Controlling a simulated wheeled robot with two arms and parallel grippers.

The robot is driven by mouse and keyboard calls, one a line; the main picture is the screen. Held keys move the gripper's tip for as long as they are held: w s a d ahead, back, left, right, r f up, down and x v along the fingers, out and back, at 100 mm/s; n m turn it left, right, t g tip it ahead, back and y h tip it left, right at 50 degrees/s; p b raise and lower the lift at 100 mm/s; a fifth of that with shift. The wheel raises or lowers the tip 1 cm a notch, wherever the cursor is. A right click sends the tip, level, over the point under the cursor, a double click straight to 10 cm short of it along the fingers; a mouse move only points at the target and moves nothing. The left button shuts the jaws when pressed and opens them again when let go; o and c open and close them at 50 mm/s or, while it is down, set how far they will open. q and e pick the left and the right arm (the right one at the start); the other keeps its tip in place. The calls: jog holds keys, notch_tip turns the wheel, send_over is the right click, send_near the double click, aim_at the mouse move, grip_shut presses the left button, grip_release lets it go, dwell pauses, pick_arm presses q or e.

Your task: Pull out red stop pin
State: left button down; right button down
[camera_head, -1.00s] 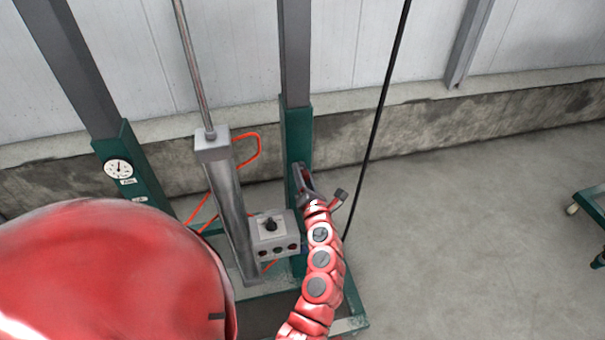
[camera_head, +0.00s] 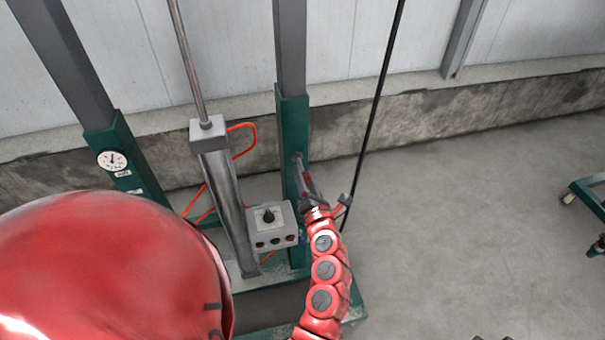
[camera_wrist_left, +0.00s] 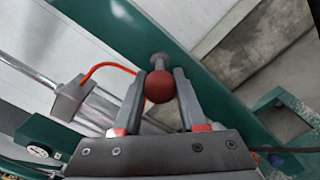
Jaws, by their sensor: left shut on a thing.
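The red stop pin shows its round red knob (camera_wrist_left: 160,87) in the left wrist view, on a grey shank at the green post (camera_wrist_left: 131,30). My left gripper (camera_wrist_left: 161,76) is shut on the knob, one finger on each side of it. In the head view my left gripper (camera_head: 303,180) is at the right green post (camera_head: 291,125), and the pin is mostly hidden by the fingers. Two small dark tips (camera_head: 493,338) at the bottom edge of the head view may be my right gripper; too little of it shows to tell its state.
A grey control box (camera_head: 271,226) with a knob and buttons sits just left of my left gripper. A metal cylinder (camera_head: 225,190) with a rod and an orange hose (camera_head: 254,131) stand further left. A black cable (camera_head: 373,115) hangs right of the post.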

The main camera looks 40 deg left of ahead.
pick_arm(q)
jog(key=c, duration=0.8)
grip_release()
jog(key=shift+d, duration=0.1)
jog(key=o, duration=0.3)
jog(key=shift+o, duration=0.2)
jog(key=b+v, duration=0.3)
jog(key=v, duration=1.4)
jog(key=shift+s, duration=0.25)
jog(key=shift+d, duration=0.1)
